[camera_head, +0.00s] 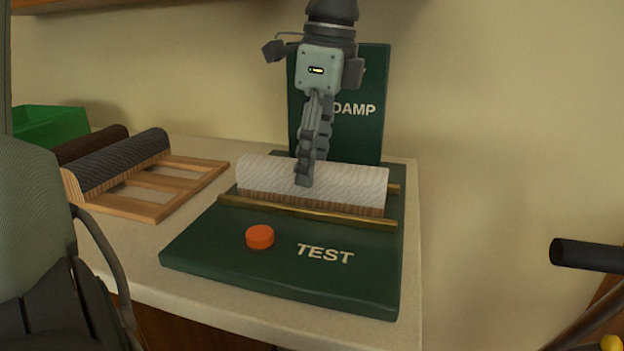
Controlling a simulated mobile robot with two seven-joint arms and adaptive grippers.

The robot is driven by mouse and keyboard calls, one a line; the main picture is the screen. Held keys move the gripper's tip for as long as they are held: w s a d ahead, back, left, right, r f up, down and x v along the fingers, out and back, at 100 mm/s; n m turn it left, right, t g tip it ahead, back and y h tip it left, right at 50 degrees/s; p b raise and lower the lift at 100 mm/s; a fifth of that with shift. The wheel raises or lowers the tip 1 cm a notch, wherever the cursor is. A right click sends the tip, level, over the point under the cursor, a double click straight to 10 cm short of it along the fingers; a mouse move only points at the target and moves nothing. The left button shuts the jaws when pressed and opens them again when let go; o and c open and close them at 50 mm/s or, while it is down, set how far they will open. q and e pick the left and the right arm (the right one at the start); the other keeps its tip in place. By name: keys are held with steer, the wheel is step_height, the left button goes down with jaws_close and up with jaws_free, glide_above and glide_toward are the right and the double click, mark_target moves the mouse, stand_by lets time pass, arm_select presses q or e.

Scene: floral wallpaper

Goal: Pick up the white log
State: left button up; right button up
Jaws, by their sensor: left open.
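The white log (345,183), with pale ridged bark and a brown cut lower face, lies lengthwise on the dark green TEST board (325,285), between two brass rails (310,212). My left gripper (305,180) points down over the log's middle, seen nearly edge-on. Its near fingertip overlaps the log's upper front in the picture. The gripper is open; the far finger is mostly hidden, and I cannot tell whether the fingers touch the log. My right gripper is not in view.
An orange button (260,237) sits on the board's front. An upright green DAMP panel (352,130) stands behind. Left are a wooden rack (150,208) with a grey log (118,160) and a dark brown log (92,144), and a green bin (48,124).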

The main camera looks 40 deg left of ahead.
arm_select(q)
steer(key=f, duration=0.3)
steer(key=shift+a+f, duration=0.2)
steer(key=shift+c, duration=0.2)
steer(key=shift+r, duration=0.1)
jaws_close()
